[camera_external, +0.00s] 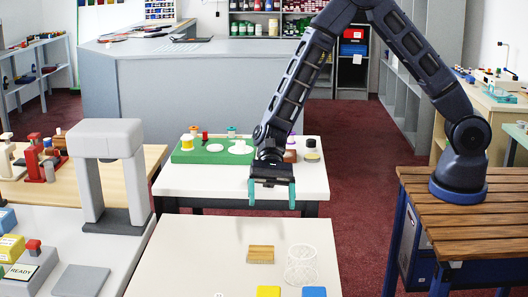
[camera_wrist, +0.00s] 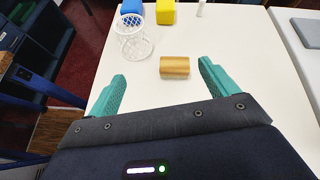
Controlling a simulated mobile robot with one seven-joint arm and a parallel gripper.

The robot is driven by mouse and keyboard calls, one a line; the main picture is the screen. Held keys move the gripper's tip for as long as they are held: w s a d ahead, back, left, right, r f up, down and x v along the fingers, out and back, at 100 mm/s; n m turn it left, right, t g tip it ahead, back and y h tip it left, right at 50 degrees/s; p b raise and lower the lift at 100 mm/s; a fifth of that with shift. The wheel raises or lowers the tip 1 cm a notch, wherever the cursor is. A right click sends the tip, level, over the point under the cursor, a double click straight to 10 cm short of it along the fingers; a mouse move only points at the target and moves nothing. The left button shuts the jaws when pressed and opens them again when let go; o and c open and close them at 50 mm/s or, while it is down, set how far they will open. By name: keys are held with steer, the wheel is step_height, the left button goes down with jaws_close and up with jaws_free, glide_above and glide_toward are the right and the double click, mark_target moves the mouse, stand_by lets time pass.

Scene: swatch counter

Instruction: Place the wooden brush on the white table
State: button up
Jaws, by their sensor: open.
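The wooden brush (camera_external: 260,254), a small light-brown block with a striped side, lies on the near white table (camera_external: 195,255). In the wrist view the brush (camera_wrist: 174,67) lies ahead of my gripper (camera_wrist: 162,75), between the lines of its two teal fingers and apart from them. In the external view my gripper (camera_external: 272,197) is open and empty, pointing down above the far edge of that table, behind the brush. Bristles cannot be made out clearly.
A white wire basket (camera_external: 302,265) stands close beside the brush. A yellow block (camera_external: 268,292) and a blue block (camera_external: 314,292) are at the near edge. Another white table behind holds a green board (camera_external: 212,152) and small jars. The near table's left part is mostly clear.

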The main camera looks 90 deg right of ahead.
mark_target(261, 258)
steer(key=w+f+m, duration=0.1)
steer(key=f, duration=0.1)
steer(key=w+a+f+m, duration=0.1)
steer(key=f, duration=0.1)
steer(key=f+y, duration=0.1)
steer(key=f, duration=0.1)
steer(key=shift+w+a+f+m+t, duration=0.15)
steer(key=shift+w+a+m+t, duration=0.15)
steer(key=shift+w+m+t, duration=0.1)
steer(key=x, duration=0.5)
steer(key=shift+a+f, duration=0.15)
steer(key=shift+a, duration=0.2)
steer(key=shift+s+x, duration=0.2)
steer(key=shift+x, duration=2.35)
steer(key=shift+d+f, duration=0.1)
steer(key=c, duration=1.2)
steer(key=shift+o, duration=0.2)
